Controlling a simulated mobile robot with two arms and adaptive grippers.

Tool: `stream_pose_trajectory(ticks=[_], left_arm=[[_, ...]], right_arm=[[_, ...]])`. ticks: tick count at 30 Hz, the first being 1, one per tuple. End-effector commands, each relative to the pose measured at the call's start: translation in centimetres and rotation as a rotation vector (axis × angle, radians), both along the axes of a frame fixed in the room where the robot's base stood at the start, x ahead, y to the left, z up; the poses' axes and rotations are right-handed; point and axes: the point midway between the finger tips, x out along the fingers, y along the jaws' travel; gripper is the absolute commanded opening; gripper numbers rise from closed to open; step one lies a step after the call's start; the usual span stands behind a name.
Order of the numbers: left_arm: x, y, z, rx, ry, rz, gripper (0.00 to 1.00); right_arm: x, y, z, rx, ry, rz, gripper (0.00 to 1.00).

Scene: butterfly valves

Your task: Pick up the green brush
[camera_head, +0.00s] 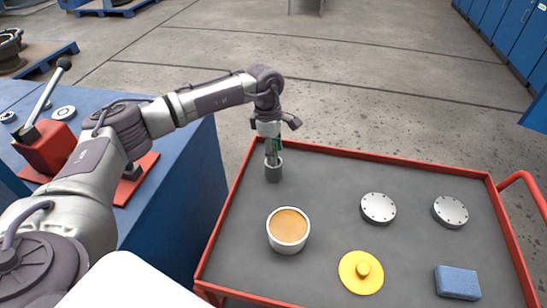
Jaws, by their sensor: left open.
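The green brush (275,147) stands upright in a small grey cup (273,173) at the far left corner of the cart top. Only a little of its green shows; the rest is hidden by the gripper and the cup. My left gripper (272,150) points down over the cup, with its open fingers at the upper part of the brush. I cannot tell whether the fingers touch it. My right gripper is not in view.
The cart tray has a red rim (380,158). On it are a tub with orange content (288,228), a yellow knobbed disc (361,272), two metal discs (378,208) (450,211) and a blue sponge (457,282). A blue bench (185,180) with a red lever press (50,148) stands left.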

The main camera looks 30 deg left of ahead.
Motion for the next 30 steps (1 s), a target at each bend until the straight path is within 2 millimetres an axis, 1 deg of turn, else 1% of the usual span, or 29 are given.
stream_pose_trajectory(ticks=[4, 13, 14, 23, 26, 30], left_arm=[[0.0, 0.0, 0.0, 0.0, 0.0, 0.0, 0.51], [0.0, 0.0, 0.0, -0.001, 0.0, 0.0, 0.01], [0.0, 0.0, 0.1, -0.001, 0.0, 0.0, 0.0], [0.1, 0.0, 0.3, 0.0, -0.002, 0.0, 0.0], [0.1, 0.0, 1.3, -0.002, -0.005, 0.0, 0.0], [0.1, 0.0, 3.9, -0.001, -0.007, 0.001, 0.0]], right_arm=[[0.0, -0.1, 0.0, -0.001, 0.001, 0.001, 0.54], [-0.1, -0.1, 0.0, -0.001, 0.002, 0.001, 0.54], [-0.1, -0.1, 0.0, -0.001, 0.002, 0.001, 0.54], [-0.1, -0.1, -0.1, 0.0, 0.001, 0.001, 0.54], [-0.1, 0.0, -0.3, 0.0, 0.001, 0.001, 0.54], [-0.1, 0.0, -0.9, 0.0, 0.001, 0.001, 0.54]])
